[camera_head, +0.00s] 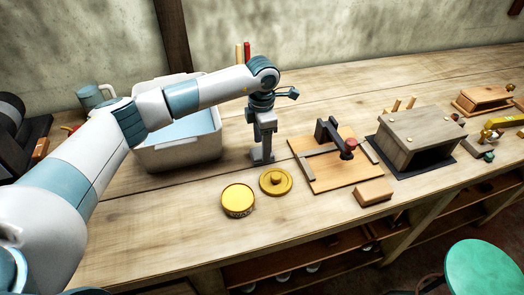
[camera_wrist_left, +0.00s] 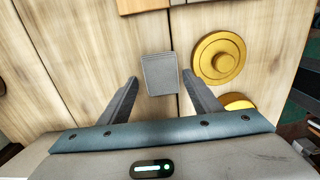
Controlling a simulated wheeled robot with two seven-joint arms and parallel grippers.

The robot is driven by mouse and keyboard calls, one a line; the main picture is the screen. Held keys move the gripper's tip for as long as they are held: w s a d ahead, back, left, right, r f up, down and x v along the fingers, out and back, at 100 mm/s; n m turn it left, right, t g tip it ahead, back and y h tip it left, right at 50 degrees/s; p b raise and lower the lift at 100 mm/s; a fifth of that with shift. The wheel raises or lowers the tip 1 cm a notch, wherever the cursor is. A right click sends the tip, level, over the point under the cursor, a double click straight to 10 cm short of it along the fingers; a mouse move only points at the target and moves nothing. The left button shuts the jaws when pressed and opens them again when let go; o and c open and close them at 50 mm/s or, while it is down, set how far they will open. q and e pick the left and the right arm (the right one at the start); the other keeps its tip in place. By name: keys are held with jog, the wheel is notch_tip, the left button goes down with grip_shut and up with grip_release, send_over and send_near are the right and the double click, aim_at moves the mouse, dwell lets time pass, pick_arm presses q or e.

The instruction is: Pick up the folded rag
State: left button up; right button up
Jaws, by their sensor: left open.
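The folded rag (camera_wrist_left: 160,74) is a small grey rectangle lying on the wooden bench in the left wrist view. My left gripper (camera_wrist_left: 160,88) is open, with one finger on each side of the rag and a gap to both. In the head view my left gripper (camera_head: 262,155) points straight down at the bench, behind the yellow lid. There the rag is mostly hidden by the gripper and cannot be told clearly from its grey fingers. My right gripper is not in view.
A yellow lid (camera_head: 276,182) and a round yellow tin (camera_head: 238,201) are close in front of the gripper. A pale bin (camera_head: 178,157) stands left. A wooden board with a clamp (camera_head: 325,174) and a brown block (camera_head: 373,192) lie right. A green stool (camera_head: 484,268) is at the front right.

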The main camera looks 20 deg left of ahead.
pick_arm(q)
jog(key=shift+f+p, duration=0.45)
jog(key=shift+f, duration=0.9)
jog(key=shift+c, duration=0.4)
jog(key=c, duration=0.7)
